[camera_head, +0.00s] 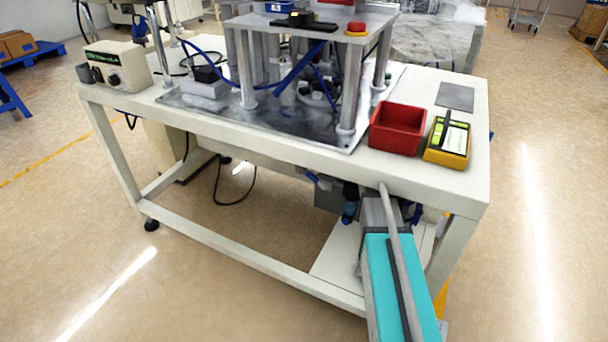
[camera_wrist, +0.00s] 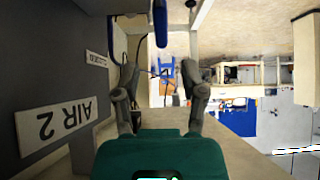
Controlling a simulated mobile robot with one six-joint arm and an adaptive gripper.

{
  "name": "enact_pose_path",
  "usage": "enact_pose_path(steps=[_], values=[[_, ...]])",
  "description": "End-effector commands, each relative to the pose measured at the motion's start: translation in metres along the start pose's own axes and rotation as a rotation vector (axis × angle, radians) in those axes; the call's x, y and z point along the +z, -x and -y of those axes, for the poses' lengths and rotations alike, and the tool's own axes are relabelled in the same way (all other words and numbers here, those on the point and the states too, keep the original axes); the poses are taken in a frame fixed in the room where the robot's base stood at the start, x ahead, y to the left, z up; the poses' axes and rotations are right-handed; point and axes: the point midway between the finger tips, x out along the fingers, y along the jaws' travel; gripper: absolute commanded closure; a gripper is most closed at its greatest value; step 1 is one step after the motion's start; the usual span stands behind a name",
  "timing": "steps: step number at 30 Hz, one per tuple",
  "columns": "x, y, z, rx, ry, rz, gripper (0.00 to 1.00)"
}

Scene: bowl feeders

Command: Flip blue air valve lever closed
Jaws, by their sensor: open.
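My gripper (camera_wrist: 158,78) is open, its two dark fingers reaching forward in the wrist view with nothing between them. A dark blue part (camera_wrist: 160,22), which looks like the valve lever, hangs at the top edge of that view, above and apart from the fingertips. Its upper end is cut off, so I cannot tell its setting. In the head view, a blue part (camera_head: 312,178) shows under the table's front edge, and a blue fitting (camera_head: 348,212) hangs lower. I cannot tell which is the lever. My gripper is not clear there.
A grey panel with an "AIR 2" label (camera_wrist: 58,120) stands close on the left in the wrist view. A dark blue hose (camera_wrist: 112,42) runs beside it.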

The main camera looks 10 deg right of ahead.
Motion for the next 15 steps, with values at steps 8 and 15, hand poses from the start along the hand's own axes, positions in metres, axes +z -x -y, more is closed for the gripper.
enact_pose_path(steps=[8, 15], values=[[-0.001, -0.007, 0.002, -0.004, 0.003, 0.000, 0.46], [0.000, -0.024, 0.002, -0.005, 0.005, 0.001, 0.46]])
